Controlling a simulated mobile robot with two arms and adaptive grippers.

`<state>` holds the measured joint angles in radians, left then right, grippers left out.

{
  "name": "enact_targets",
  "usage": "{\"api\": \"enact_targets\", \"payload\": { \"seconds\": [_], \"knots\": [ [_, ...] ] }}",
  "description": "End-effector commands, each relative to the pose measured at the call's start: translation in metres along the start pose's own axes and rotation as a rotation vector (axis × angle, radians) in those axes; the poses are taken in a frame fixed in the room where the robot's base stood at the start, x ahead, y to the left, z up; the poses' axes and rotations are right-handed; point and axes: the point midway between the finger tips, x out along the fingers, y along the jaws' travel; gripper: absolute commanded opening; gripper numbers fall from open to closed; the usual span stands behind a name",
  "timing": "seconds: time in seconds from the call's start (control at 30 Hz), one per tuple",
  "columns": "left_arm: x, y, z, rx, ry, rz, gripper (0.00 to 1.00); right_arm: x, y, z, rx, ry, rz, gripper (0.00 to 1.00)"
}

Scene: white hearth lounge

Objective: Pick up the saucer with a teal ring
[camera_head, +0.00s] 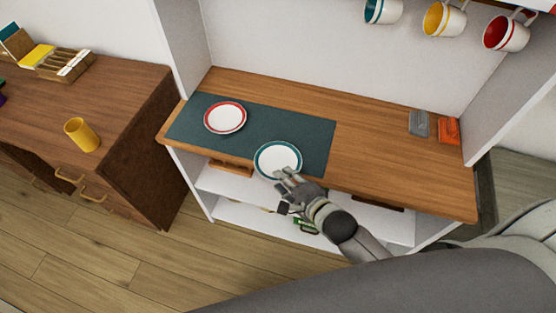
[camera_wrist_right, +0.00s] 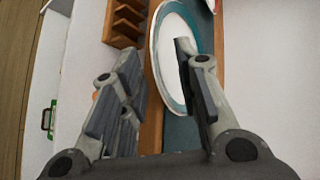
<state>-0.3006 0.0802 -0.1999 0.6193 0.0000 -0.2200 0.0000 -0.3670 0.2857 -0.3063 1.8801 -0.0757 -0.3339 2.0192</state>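The saucer with a teal ring (camera_head: 278,155) lies at the front edge of the dark teal mat (camera_head: 315,140) on the wooden counter. My right gripper (camera_head: 283,175) is at the saucer's near rim. In the right wrist view, the saucer (camera_wrist_right: 170,40) shows between and behind the two spread fingers of my right gripper (camera_wrist_right: 157,55). One finger overlaps the saucer's white face and the other is outside its rim. Whether either finger touches the saucer cannot be told. My left gripper is not in view.
A saucer with a red ring (camera_head: 225,118) lies on the mat, behind and left. A grey item (camera_head: 419,123) and an orange item (camera_head: 448,130) stand at the counter's right. Mugs hang above, including a yellow-ringed mug (camera_head: 444,19). A yellow cup (camera_head: 82,135) is on the left desk.

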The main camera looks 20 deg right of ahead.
Motion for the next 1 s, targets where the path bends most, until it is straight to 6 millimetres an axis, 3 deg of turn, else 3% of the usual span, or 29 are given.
{"api": "enact_targets", "payload": {
  "seconds": [0.33, 0.57, 1.0],
  "knots": [
    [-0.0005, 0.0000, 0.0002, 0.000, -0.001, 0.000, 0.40, 0.0055, 0.0004, 0.0000, -0.001, 0.000, 0.001, 0.28],
    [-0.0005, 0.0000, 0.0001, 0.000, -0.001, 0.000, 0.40, 0.0053, 0.0004, 0.0000, 0.000, 0.000, 0.001, 0.00],
    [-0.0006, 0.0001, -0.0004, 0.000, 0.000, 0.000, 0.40, 0.0049, -0.0007, 0.0002, 0.000, 0.000, 0.000, 0.00]
  ]
}}
